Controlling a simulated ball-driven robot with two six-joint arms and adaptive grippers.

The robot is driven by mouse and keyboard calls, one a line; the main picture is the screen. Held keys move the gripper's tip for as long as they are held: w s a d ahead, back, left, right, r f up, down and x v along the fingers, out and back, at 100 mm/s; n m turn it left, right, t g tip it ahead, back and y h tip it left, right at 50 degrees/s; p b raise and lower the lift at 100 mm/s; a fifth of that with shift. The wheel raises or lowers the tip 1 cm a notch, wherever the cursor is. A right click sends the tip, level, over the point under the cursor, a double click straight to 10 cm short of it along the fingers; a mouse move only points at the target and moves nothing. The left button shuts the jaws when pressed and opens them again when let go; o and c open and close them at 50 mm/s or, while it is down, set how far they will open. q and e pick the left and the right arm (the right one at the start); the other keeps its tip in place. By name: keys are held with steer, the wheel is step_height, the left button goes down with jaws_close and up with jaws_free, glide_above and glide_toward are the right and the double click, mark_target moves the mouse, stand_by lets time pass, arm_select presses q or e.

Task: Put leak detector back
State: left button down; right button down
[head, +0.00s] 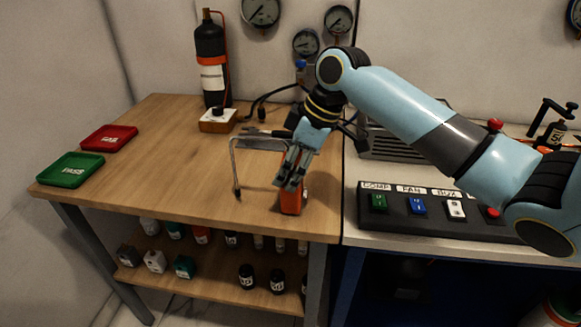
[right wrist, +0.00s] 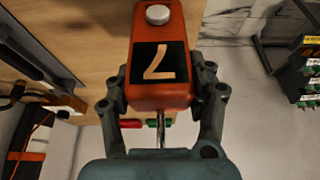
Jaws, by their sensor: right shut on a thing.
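The leak detector appears to be the orange-red box (head: 291,199) near the front right corner of the wooden bench. In the right wrist view its body (right wrist: 160,92) shows a black "7" label and a round pale button. My right gripper (head: 291,170) is shut on it, reaching from above, with a finger on each side. A thin grey bent rod (head: 233,165) arches left of the gripper, its dark tip low over the wood; I cannot tell if it joins the box. I cannot tell whether the box touches the bench. My left gripper is not in view.
The wooden bench (head: 170,160) has clear room left of centre. A green PASS tray (head: 70,170) and red FAIL tray (head: 108,138) lie at left. A black bottle (head: 211,60) and an orange-white box (head: 217,121) stand behind. A switch panel (head: 430,212) is at right.

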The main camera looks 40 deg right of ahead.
steer(key=shift+f, duration=0.2)
steer(key=shift+c, duration=2.2)
jaws_free()
steer(key=shift+r, duration=0.15)
steer(key=v, duration=1.2)
